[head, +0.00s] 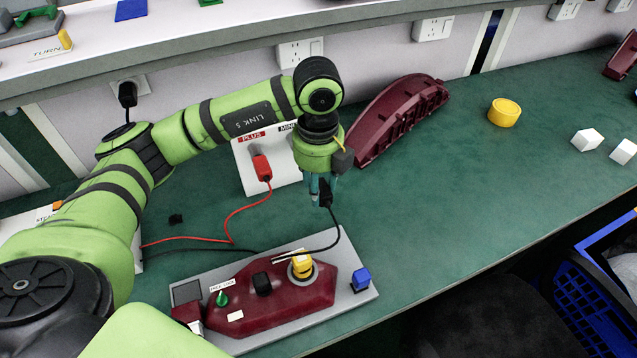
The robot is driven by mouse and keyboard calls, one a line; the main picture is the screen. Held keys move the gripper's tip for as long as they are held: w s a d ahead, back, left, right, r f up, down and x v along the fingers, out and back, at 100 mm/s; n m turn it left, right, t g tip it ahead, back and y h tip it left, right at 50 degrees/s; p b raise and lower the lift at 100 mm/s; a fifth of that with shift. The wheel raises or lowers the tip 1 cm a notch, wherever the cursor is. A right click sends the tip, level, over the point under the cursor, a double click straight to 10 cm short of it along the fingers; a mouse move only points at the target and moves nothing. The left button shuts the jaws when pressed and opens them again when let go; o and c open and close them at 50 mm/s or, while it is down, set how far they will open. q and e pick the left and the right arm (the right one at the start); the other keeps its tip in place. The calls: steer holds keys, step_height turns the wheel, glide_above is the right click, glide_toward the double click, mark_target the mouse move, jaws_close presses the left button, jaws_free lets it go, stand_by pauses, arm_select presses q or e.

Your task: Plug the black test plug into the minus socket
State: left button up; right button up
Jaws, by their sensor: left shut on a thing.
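A white socket panel (249,178) stands on the green bench, with a red PLUS label and a partly covered label to its right that begins "MIN". A red plug (262,167) with a red wire sits at the panel below PLUS. My left gripper (322,194) hangs in front and to the right of the panel, pointing down. It is shut on the black test plug (326,192), apart from the panel. A black wire runs down from this plug. The minus socket is hidden behind my left arm and gripper. My right gripper is not in view.
A dark red lamp housing on a grey base (348,297) lies in front, with coloured knobs and a blue block (361,278). A dark red curved part (400,115) stands behind right. The right-centre bench (440,210) is clear.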

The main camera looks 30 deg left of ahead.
arm_select(q)
steer(key=shift+n, duration=0.4)
steer(key=shift+f, duration=0.1)
steer(key=shift+w+a+b, duration=0.9)
steer(key=shift+w+a, duration=1)
steer(key=shift+a, duration=0.2)
steer(key=shift+w+a+b, duration=0.3)
steer(key=shift+w+a, duration=0.65)
steer(key=shift+a, duration=0.1)
steer(key=shift+w+a, duration=0.15)
steer(key=shift+a, duration=0.05)
stand_by(0.3)
